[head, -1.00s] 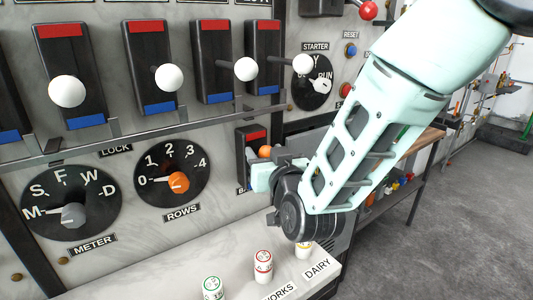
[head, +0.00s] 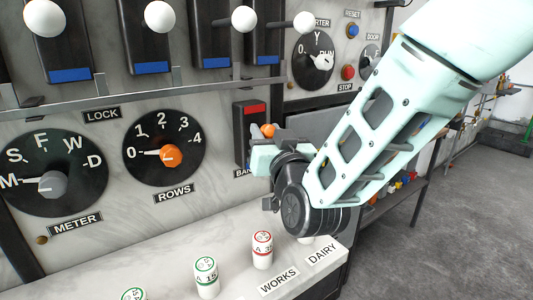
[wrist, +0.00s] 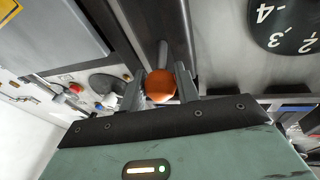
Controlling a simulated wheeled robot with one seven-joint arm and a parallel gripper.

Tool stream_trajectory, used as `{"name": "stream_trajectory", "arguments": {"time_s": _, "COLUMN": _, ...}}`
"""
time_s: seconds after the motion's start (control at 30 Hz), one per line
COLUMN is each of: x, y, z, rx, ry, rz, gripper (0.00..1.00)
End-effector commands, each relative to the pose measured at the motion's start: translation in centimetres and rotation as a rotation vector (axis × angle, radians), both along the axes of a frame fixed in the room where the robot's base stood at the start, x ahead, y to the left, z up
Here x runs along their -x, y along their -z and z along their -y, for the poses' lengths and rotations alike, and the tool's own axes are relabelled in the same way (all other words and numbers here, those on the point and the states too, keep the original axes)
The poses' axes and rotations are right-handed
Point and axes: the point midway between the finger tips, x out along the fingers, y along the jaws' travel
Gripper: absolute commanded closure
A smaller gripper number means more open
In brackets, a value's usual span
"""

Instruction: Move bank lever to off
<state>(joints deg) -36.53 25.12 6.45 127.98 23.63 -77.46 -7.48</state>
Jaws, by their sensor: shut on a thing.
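The bank lever has an orange ball knob (head: 267,130) and stands on a small dark plate (head: 240,122) with a red top end, above a partly hidden "BAN…" label (head: 243,172). My gripper (head: 265,152) is at the lever. In the wrist view the orange knob (wrist: 159,88) sits between the two grey fingers, with its metal stem running away behind it. The gripper is shut on the knob. My gripper hides the lower part of the plate in the head view.
Several larger levers with white knobs (head: 158,17) stand above a metal rail (head: 150,92). Left of the bank lever are the rows dial (head: 168,154) and meter dial (head: 52,182). Below is a pale ledge with several marked cylinders (head: 262,250). Open floor lies right.

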Motion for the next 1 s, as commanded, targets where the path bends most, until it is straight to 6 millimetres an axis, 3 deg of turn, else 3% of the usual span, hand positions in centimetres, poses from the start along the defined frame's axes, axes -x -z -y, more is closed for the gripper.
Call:
{"name": "stream_trajectory", "arguments": {"time_s": 0.03, "x": 0.1, "y": 1.4, "z": 0.0, "rx": -0.017, "ry": -0.001, "rz": 0.026, "gripper": 1.00}}
{"name": "stream_trajectory", "arguments": {"time_s": 0.33, "x": 0.3, "y": 2.3, "z": 0.2, "rx": -0.106, "ry": 0.000, "rz": 0.156, "gripper": 1.00}}
{"name": "stream_trajectory", "arguments": {"time_s": 1.0, "x": 0.4, "y": 2.8, "z": 0.3, "rx": -0.224, "ry": 0.001, "rz": 0.329, "gripper": 1.00}}
